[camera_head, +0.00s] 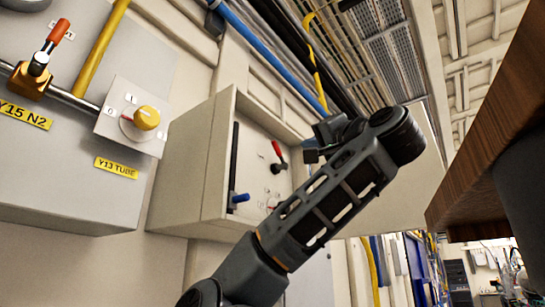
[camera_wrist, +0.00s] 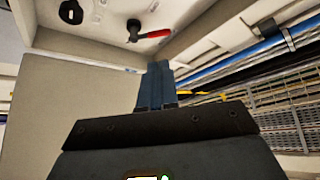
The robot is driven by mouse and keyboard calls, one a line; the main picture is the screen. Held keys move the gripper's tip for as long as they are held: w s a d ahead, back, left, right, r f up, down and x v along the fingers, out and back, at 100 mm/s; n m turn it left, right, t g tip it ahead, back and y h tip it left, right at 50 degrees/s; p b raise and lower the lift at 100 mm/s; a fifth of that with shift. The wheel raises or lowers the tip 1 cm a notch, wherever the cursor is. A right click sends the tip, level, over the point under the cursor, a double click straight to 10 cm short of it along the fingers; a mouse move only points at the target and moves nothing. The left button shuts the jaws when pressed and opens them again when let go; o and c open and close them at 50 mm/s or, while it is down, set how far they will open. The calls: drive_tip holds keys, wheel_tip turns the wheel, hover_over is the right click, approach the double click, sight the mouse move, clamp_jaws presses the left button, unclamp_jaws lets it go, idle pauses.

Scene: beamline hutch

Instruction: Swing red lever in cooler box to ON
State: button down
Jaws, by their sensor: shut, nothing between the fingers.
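The cooler box (camera_head: 190,170) is a beige wall cabinet standing open. Inside it, a lever with a red grip (camera_head: 277,150) and dark pivot sits on the pale inner panel. The lever also shows at the top of the wrist view (camera_wrist: 154,34), its red grip pointing right from the pivot. My gripper (camera_head: 310,152) is just right of the lever in the head view. In the wrist view its blue fingers (camera_wrist: 158,66) are together and empty, below the lever, with a visible gap between. The lever's position markings are too small to read.
A blue-handled part (camera_head: 239,198) is in the box's lower left. A black knob (camera_wrist: 71,12) is on the panel. An open door panel (camera_wrist: 75,95) fills the left of the wrist view. Pipes and cables (camera_head: 272,60) run above. A wooden edge (camera_head: 490,120) is at right.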

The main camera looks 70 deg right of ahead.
sight(277, 147)
drive_tip(key=shift+d+r, duration=0.2)
drive_tip(key=shift+w, duration=0.1)
drive_tip(key=p+x, duration=0.5)
drive_tip(key=x, duration=0.9)
